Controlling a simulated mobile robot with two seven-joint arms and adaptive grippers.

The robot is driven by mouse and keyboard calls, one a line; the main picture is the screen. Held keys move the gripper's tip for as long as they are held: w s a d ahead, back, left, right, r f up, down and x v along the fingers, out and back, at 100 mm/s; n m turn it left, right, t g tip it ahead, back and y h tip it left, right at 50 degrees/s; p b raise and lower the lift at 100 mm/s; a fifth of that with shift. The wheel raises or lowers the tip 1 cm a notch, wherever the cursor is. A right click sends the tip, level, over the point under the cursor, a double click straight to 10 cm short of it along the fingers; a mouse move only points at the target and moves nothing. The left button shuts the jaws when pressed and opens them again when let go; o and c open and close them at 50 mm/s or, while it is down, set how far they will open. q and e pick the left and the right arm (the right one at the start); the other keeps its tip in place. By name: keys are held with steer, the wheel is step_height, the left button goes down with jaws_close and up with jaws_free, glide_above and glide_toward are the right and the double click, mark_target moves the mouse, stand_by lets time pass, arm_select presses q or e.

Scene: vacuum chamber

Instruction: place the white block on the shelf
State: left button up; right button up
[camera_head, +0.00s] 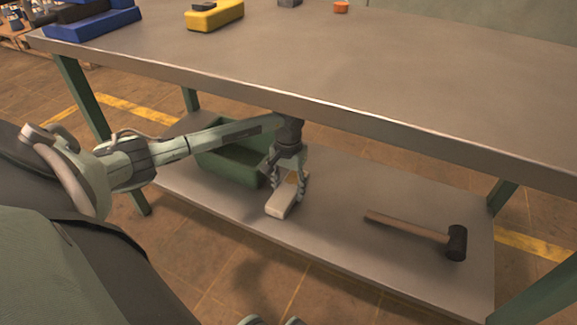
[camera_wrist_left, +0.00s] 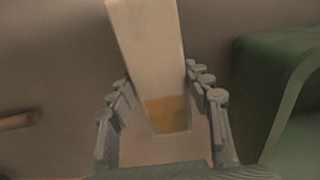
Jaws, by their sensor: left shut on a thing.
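The white block (camera_head: 281,203) is at the lower shelf (camera_head: 345,218) under the table, in front of the green bin. My left gripper (camera_head: 287,184) reaches in under the tabletop and points down with its fingers around the block. In the left wrist view the pale block (camera_wrist_left: 147,55) runs up between the two fingers of the left gripper (camera_wrist_left: 160,92), which is shut on it. An orange-yellow patch shows at the block's near end. I cannot tell whether the block touches the shelf. My right gripper is not in view.
A green bin (camera_head: 228,163) stands on the shelf beside the gripper. A hammer (camera_head: 415,228) lies on the shelf to the right. The tabletop (camera_head: 330,60) overhangs the arm, carrying a yellow item (camera_head: 215,15) and blue item (camera_head: 92,24). The shelf between block and hammer is clear.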

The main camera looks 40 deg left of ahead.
mark_target(288, 188)
arm_select(q)
steer(key=o, duration=1.4)
steer(key=shift+f, duration=0.1)
steer(key=shift+o, duration=0.2)
step_height(288, 188, up, 8)
steer(key=shift+f+p, duration=0.1)
steer(key=shift+p, duration=0.95)
